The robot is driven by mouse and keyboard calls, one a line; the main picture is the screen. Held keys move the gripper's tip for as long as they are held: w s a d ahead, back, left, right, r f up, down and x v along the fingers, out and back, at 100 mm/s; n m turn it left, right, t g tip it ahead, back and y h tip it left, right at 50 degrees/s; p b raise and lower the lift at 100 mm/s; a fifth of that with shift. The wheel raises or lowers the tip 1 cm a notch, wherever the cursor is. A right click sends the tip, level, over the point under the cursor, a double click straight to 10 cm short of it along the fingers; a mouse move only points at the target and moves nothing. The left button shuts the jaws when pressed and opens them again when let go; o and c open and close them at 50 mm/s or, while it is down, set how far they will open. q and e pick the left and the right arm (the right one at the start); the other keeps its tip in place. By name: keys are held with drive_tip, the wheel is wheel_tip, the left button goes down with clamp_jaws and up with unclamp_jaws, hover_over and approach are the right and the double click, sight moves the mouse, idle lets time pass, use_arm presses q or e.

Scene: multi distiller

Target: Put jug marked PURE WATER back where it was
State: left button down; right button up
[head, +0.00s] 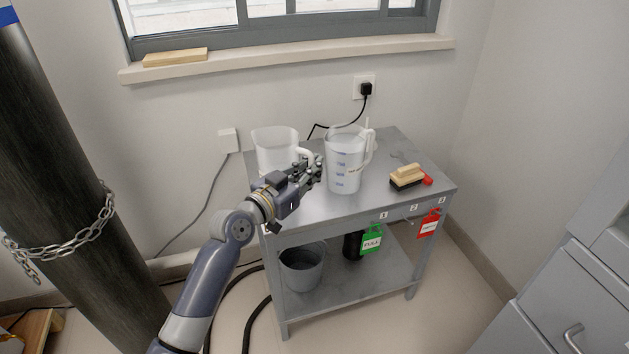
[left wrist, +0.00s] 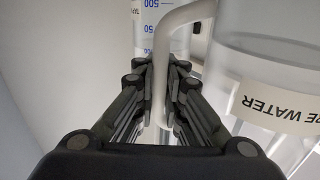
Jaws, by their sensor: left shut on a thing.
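The jug marked PURE WATER (head: 275,148) is a translucent white jug at the left back of the grey metal table (head: 405,208). Its label (left wrist: 275,103) shows in the left wrist view. My left gripper (head: 314,170) is shut on this jug's white handle, and the handle (left wrist: 162,75) runs down between the fingers in the left wrist view. The jug looks upright at the tabletop; my gripper hides part of its base, so I cannot tell whether it touches. A second jug (head: 345,165) with blue marks and a partly readable label stands just right of it. My right gripper is out of view.
A wooden brush (head: 406,177) and a small red thing (head: 427,180) lie on the table's right side. A bucket (head: 302,268) stands on the lower shelf. Green (head: 372,240) and red (head: 429,223) tags hang at the front. The tabletop's front middle is clear.

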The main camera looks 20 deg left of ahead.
use_arm(q)
drive_tip(key=f, duration=0.1)
drive_tip(key=w+f+b, duration=0.1)
drive_tip(key=f, duration=0.1)
drive_tip(key=shift+f, duration=0.15)
drive_tip(key=c, duration=2.2)
unclamp_jaws()
drive_tip(key=shift+f+b, duration=0.2)
drive_tip(key=shift+b, duration=0.1)
drive_tip(key=o, duration=0.5)
drive_tip(key=shift+d, duration=0.1)
drive_tip(key=shift+r, duration=0.15)
